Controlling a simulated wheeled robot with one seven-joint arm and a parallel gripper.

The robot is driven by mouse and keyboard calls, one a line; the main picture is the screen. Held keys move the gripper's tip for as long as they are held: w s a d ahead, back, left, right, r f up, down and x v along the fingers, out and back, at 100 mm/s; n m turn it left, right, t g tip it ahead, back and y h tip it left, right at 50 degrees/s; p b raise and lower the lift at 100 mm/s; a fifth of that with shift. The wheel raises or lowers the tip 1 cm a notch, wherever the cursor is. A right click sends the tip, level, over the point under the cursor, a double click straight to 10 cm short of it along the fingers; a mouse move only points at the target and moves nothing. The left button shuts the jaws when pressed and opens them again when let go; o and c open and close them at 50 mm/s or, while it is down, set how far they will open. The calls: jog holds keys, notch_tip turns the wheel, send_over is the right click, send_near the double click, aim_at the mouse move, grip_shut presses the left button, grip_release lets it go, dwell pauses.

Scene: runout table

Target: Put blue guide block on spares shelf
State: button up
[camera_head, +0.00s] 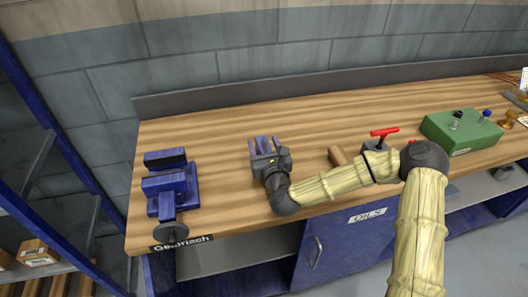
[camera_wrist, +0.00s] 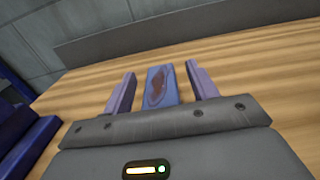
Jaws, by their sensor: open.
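The blue guide block (camera_wrist: 158,88) lies on the wooden bench top, with a dark reddish patch on its upper face. My gripper (camera_wrist: 160,82) is open, with one finger on each side of the block and a gap visible on both sides. In the head view my gripper (camera_head: 263,144) is low over the middle-left of the bench, and the block is hard to make out between the fingers. A blue rack with grey shelves (camera_head: 30,165) stands at the left; I cannot read a label marking it as the spares shelf.
A blue vise (camera_head: 172,190) stands on the bench left of my gripper. Right of it are a wooden handle (camera_head: 338,156), a red-handled device (camera_head: 384,133) and a green control box (camera_head: 461,131). Wooden boxes (camera_head: 38,252) sit on the rack's lower shelf. A wall runs behind the bench.

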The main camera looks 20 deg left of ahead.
aim_at(264, 145)
jog(key=shift+c, duration=0.2)
dwell(0.3)
grip_shut()
jog(key=shift+r, duration=0.1)
jog(key=shift+w+r, duration=0.1)
jog(key=shift+r, duration=0.4)
notch_tip(264, 145, up, 8)
jog(key=shift+r, duration=0.1)
jog(key=shift+s+r, duration=0.2)
jog(key=shift+r, duration=0.2)
jog(key=shift+w, duration=0.1)
